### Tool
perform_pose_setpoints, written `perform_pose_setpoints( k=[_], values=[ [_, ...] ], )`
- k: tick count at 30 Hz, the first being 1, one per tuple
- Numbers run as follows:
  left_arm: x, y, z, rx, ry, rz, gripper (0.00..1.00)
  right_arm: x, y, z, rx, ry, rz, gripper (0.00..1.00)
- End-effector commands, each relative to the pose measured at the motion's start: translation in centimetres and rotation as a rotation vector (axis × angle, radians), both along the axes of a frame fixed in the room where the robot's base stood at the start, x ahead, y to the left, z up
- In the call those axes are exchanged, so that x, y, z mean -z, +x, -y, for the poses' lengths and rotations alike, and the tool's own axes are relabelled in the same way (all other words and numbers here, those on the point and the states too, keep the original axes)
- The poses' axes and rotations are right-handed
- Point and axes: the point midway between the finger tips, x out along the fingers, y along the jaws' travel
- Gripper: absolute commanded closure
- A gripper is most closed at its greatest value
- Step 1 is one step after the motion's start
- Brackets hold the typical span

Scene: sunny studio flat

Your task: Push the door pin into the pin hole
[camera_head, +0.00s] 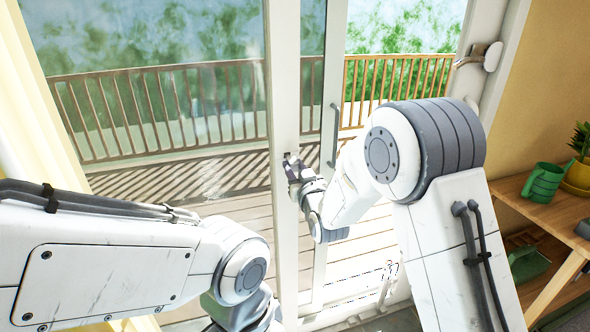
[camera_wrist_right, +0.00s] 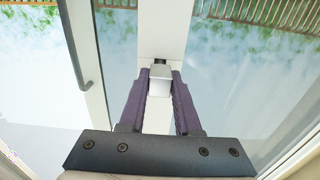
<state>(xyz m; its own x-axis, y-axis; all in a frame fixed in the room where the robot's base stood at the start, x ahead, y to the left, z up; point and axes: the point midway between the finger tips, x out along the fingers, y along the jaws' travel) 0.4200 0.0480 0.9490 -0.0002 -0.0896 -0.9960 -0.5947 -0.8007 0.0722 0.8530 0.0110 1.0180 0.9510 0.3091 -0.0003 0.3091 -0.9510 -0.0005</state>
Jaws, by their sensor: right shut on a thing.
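My right gripper (camera_head: 291,160) is at the white upright frame (camera_head: 285,90) of the sliding glass door. In the right wrist view its two dark purple fingers (camera_wrist_right: 160,78) are shut on a small pale block, which I take to be the door pin (camera_wrist_right: 159,87). A small grey part with a dark top edge (camera_wrist_right: 160,66) shows just beyond the pin, against the white door frame. I cannot tell the pin hole apart, nor how deep the pin sits. My left arm is at the lower left of the head view; its gripper is out of the picture.
A grey vertical door handle (camera_head: 335,135) stands right of the gripper. The doorway beside it opens onto a railed deck. A wooden shelf (camera_head: 512,190) with a green mug (camera_head: 543,182) and a potted plant (camera_head: 580,172) stands at the right. A wall-mounted fitting (camera_head: 492,56) is upper right.

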Motion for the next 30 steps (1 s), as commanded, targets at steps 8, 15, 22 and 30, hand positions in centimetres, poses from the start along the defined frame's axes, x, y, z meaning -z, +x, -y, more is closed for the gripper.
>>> perform_pose_setpoints(
  k=[8, 15, 22, 30],
  values=[
    [0.1, 0.0, 0.0, 0.0, 0.0, 0.0, 0.5, 0.0, 0.7, -0.2, 0.0, 0.0, 0.0, 1.0],
    [0.2, 0.0, 0.0, 0.0, 0.0, 0.0, 0.5, 0.0, 1.3, -0.4, 0.0, 0.0, 0.001, 1.0],
    [0.3, 0.0, 0.0, 0.0, 0.0, 0.0, 0.5, 0.0, 1.8, -0.6, 0.0, 0.0, 0.001, 1.0],
    [0.4, 0.0, 0.0, 0.0, 0.0, 0.0, 0.5, 0.0, 2.5, -0.8, 0.0, 0.0, 0.001, 1.0]
  ],
)
